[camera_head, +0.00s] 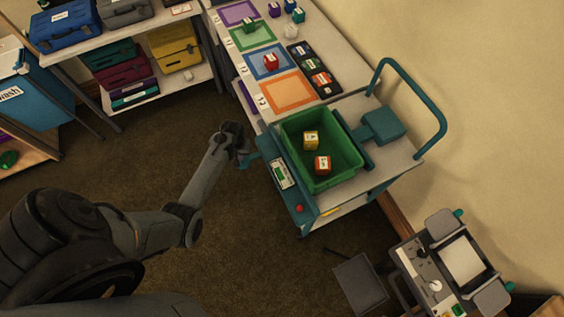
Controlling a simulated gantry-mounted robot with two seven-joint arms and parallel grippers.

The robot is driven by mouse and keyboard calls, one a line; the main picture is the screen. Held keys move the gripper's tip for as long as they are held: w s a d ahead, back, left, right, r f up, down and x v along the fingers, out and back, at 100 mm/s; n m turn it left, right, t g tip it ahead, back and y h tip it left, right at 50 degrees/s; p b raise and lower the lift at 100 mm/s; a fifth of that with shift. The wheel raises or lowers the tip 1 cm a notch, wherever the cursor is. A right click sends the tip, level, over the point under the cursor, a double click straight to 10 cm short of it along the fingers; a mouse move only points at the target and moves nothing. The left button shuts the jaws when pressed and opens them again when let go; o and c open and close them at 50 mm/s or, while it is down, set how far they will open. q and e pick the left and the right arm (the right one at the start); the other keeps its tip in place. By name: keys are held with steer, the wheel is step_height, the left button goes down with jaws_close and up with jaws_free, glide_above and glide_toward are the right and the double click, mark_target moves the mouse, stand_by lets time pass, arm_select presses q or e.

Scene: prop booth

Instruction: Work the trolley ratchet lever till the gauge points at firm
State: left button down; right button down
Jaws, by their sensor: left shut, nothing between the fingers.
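The teal and grey trolley (402,158) stands right of centre, with a push handle (441,110) at its far right. On its near left edge is a small white and green panel (282,175) that looks like the gauge; its pointer is too small to read. A red knob (299,208) sits on the near corner. A short teal part (250,160), perhaps the lever, sticks out at the left. My left gripper (243,155) is shut and empty beside this part; I cannot tell whether they touch. My right gripper is out of view.
A green crate (347,174) on the trolley holds a yellow block (311,140) and a red-orange block (322,165). A table with coloured mats (287,92) stands behind. A shelf with cases (175,52) is at upper left; equipment (440,262) stands lower right. Open carpet lies below the trolley.

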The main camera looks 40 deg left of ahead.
arm_select(q)
steer(key=shift+f, duration=0.2)
stand_by(0.5)
steer(key=shift+f+b, duration=0.4)
steer(key=shift+b, duration=0.05)
steer(key=shift+f+b, duration=1.3)
steer(key=shift+f, duration=0.8)
step_height(320, 180, up, 6)
steer(key=p, duration=0.6)
steer(key=shift+f, duration=0.15)
step_height(320, 180, up, 4)
steer(key=p, duration=0.4)
steer(key=shift+f, duration=0.25)
steer(key=shift+m, duration=0.3)
